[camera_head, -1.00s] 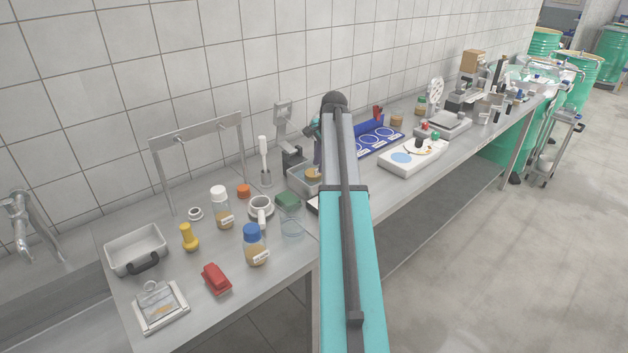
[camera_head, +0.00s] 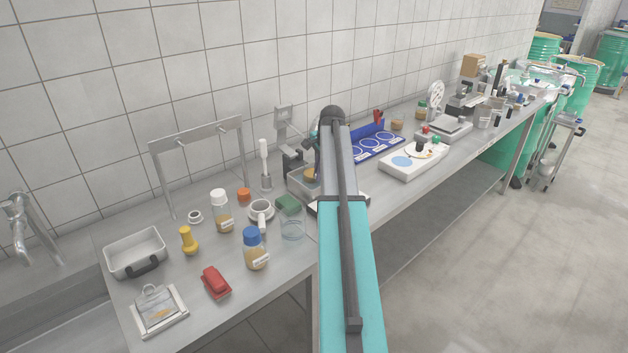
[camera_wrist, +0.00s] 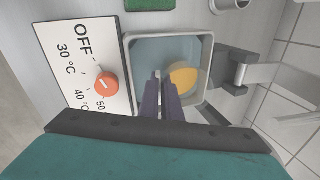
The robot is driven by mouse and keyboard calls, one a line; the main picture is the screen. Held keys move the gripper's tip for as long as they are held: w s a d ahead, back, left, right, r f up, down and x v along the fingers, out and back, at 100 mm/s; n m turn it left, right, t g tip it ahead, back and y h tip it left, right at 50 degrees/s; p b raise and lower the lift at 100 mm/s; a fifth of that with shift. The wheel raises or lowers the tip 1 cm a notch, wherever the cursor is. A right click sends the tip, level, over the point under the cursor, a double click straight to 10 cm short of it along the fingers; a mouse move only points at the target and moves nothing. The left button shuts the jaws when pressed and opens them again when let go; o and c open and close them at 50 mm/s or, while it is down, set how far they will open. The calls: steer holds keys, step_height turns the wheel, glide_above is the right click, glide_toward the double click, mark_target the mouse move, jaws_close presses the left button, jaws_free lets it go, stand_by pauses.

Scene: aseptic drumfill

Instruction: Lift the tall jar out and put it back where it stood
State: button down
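A round tan-yellow top (camera_wrist: 184,77), likely that of the jar, shows inside the square bath (camera_wrist: 207,58) in the wrist view. Its height cannot be judged from above. My gripper (camera_wrist: 163,82) points down over the bath, and its dark fingers overlap the left side of the round top in the picture. The fingers look close together with a thin pale strip between them; whether they hold anything is unclear. In the head view the tan top (camera_head: 310,174) sits in the bath (camera_head: 301,188), partly behind my arm, which hides the gripper.
A panel with an orange knob (camera_wrist: 106,84) adjoins the bath. A grey stand (camera_wrist: 238,73) is beside it. A green block (camera_head: 288,204), glass beaker (camera_head: 292,228), white-capped bottle (camera_head: 221,212) and blue-capped bottle (camera_head: 255,249) stand nearby. A blue rack (camera_head: 375,143) lies beyond my arm.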

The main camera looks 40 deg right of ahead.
steer(key=shift+r, duration=0.2)
steer(key=shift+r+p, duration=2.45)
steer(key=shift+r, duration=1.4)
steer(key=shift+s, duration=0.2)
